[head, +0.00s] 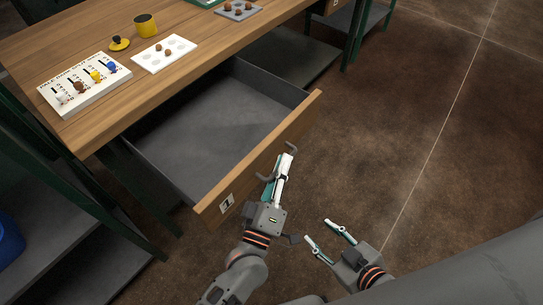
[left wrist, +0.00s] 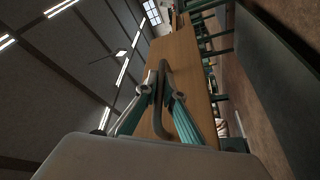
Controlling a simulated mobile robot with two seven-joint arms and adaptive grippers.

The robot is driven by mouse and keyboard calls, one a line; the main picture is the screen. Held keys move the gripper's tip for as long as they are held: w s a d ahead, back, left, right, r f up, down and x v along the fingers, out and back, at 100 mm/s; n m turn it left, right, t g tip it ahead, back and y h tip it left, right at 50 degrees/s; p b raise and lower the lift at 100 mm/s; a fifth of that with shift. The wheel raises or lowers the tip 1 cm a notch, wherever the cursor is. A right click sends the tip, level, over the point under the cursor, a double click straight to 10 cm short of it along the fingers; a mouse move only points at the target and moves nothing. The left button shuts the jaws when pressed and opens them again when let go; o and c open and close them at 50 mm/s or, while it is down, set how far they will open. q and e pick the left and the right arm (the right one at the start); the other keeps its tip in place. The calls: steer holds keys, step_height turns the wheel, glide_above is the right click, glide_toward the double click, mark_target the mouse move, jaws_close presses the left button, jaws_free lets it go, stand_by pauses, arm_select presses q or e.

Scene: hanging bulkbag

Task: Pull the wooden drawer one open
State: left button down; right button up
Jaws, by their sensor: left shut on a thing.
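The wooden drawer one (head: 262,158) stands well open from the workbench, its grey inside empty. Its wooden front carries a label with the numeral 1 and a dark bar handle (head: 262,176). My left gripper (head: 284,168) is at the handle in the head view. In the left wrist view its fingers (left wrist: 158,92) are closed around the handle bar (left wrist: 163,75), with the drawer front behind. My right gripper (head: 334,232) is open and empty over the floor, to the right of the drawer and apart from it.
Green table legs stand nearby. The brown floor (head: 430,110) to the right is clear.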

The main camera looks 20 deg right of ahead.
arm_select(q)
steer(key=shift+s+d, duration=0.25)
steer(key=shift+s, duration=0.1)
arm_select(e)
steer(key=shift+s+d+f, duration=0.1)
steer(key=shift+s+f, duration=0.1)
steer(key=shift+s, duration=0.15)
arm_select(q)
steer(key=c, duration=2.2)
jaws_free()
steer(key=shift+o, duration=0.2)
steer(key=v, duration=1.2)
arm_select(e)
steer(key=shift+w+r, duration=0.25)
steer(key=shift+w, duration=0.05)
